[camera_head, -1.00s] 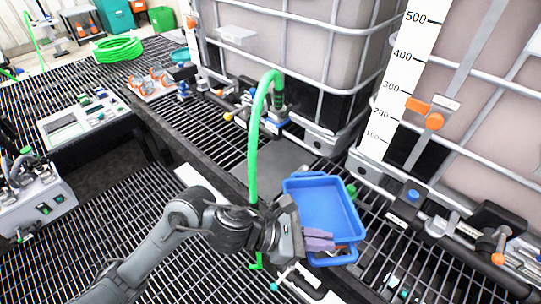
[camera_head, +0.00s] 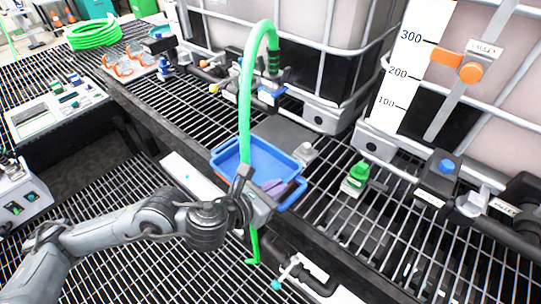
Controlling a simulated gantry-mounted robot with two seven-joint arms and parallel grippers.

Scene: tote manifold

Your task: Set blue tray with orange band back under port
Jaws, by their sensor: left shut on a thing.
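The blue tray (camera_head: 262,155) is in the middle of the head view, over the grating ledge in front of the left tote. My left gripper (camera_head: 275,190) is shut on the tray's near wall, with purplish finger pads against it. The tray looks close to level; whether it touches anything beneath is unclear. The green hose (camera_head: 246,100) crosses in front of the tray's left part. A green-capped fitting (camera_head: 357,175) stands on the grating to the right. Which port is meant is unclear. My right gripper is out of view.
Two caged totes stand behind; the right one has a level scale (camera_head: 404,85) with an orange pointer (camera_head: 470,72). A grey plate (camera_head: 285,135) lies behind the tray. Grating (camera_head: 345,225) right of the tray is largely clear.

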